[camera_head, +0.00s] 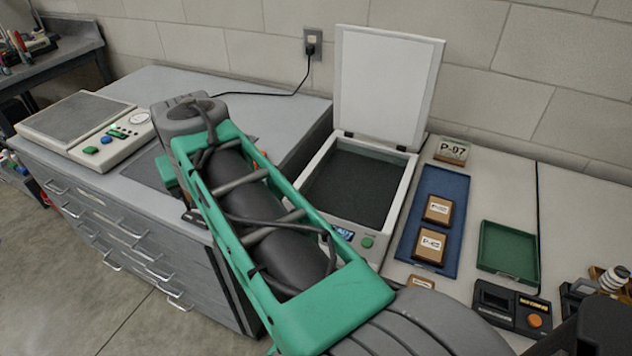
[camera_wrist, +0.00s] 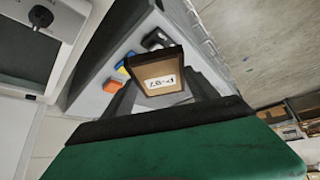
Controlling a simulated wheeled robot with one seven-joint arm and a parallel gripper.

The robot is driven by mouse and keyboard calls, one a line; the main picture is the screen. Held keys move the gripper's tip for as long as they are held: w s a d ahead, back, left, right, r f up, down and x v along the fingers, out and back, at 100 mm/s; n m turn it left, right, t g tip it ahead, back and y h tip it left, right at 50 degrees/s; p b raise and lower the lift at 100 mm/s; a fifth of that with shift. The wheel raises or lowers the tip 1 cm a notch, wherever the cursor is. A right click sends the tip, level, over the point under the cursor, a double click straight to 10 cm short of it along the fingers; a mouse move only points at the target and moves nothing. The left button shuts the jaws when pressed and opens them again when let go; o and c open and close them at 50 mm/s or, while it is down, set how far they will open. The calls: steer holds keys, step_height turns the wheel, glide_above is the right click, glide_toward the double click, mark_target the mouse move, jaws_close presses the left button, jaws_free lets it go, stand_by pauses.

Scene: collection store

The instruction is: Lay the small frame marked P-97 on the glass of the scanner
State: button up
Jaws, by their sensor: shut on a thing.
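The small frame (camera_wrist: 163,68) is brown with a white label; the label looks upside down in the wrist view and seems to read P-97. My gripper (camera_wrist: 165,92) is shut on it, with dark fingers at its sides. In the head view my arm hides the held frame and the fingertips. The scanner (camera_head: 405,195) stands right of my arm with its white lid (camera_head: 388,85) raised.
A blue tray (camera_head: 409,258) holds two brown frames, with a P-97 card (camera_head: 451,151) behind it. A green tray (camera_head: 508,250) is empty. A dark device (camera_head: 510,308) is in front. A grey-topped apparatus (camera_head: 85,130) stands far left. The wall is close behind the lid.

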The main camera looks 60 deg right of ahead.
steer(key=s+d+m+g+h+b, duration=0.1)
steer(key=s+d+m, duration=0.2)
steer(key=s+d, duration=0.4)
steer(key=s+d+m+g+h+b, duration=0.1)
steer(key=s+d+m+h, duration=0.2)
steer(key=d, duration=0.6)
steer(key=s+d+m+g+b, duration=0.1)
steer(key=s+d+m, duration=0.25)
steer(key=s, duration=0.55)
steer(key=s+d+m+g+b, duration=0.2)
steer(key=s+d, duration=0.3)
steer(key=s, duration=0.4)
glide_toward(357, 179)
steer(key=d, duration=0.2)
steer(key=shift+d+f, duration=0.3)
steer(key=shift+w+d+f, duration=0.15)
steer(key=shift+f, duration=0.15)
steer(key=f, duration=0.3)
steer(key=shift+w+d+b, duration=0.2)
steer(key=shift+w+b, duration=0.05)
steer(key=shift+b, duration=0.15)
steer(key=shift+f, duration=0.3)
steer(key=shift+f, duration=0.1)
